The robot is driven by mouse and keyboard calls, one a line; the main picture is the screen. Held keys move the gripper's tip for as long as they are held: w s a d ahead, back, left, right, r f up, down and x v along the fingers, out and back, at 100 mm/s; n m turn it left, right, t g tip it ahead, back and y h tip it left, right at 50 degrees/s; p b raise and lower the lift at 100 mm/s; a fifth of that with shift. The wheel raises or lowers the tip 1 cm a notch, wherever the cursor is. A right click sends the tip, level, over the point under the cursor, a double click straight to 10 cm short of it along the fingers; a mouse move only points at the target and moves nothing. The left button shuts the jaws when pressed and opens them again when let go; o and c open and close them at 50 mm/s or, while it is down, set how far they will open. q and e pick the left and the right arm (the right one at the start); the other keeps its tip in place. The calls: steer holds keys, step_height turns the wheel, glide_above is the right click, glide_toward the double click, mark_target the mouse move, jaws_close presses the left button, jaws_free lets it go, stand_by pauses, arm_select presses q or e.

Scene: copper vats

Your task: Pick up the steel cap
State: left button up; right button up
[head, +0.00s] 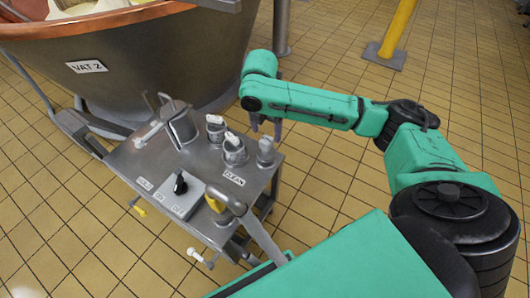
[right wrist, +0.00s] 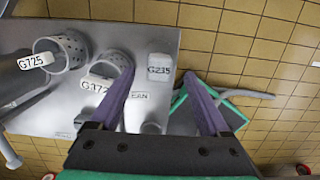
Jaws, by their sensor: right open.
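A small grey piece (head: 266,153), which looks like the steel cap, stands at the right edge of the metal table. Nothing is held. My left gripper is not in view.
Perforated cups with tags stand close by, one tagged G725 (right wrist: 72,46) and another (right wrist: 115,65) near the left finger. The metal table (head: 150,160) also bears a lidded jug (head: 180,122) and a knob box (head: 180,197). A copper vat (head: 130,55) stands behind; tiled floor lies right.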

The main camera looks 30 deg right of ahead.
mark_target(266, 139)
step_height(266, 139, down, 5)
steer(key=shift+w+d+r+b, duration=0.1)
steer(key=shift+b, duration=0.6)
steer(key=shift+f, duration=0.2)
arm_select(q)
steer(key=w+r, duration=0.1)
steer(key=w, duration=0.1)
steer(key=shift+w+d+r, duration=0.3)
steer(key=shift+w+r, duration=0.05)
arm_select(e)
steer(key=shift+r, duration=0.1)
steer(key=shift+c, duration=0.3)
jaws_close()
steer(key=shift+r, duration=0.1)
steer(key=shift+r, duration=0.2)
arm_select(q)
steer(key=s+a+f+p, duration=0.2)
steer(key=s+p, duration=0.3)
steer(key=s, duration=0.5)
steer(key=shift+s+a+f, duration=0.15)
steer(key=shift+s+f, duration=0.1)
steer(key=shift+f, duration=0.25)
arm_select(e)
step_height(266, 139, up, 20)
steer(key=shift+f, duration=0.25)
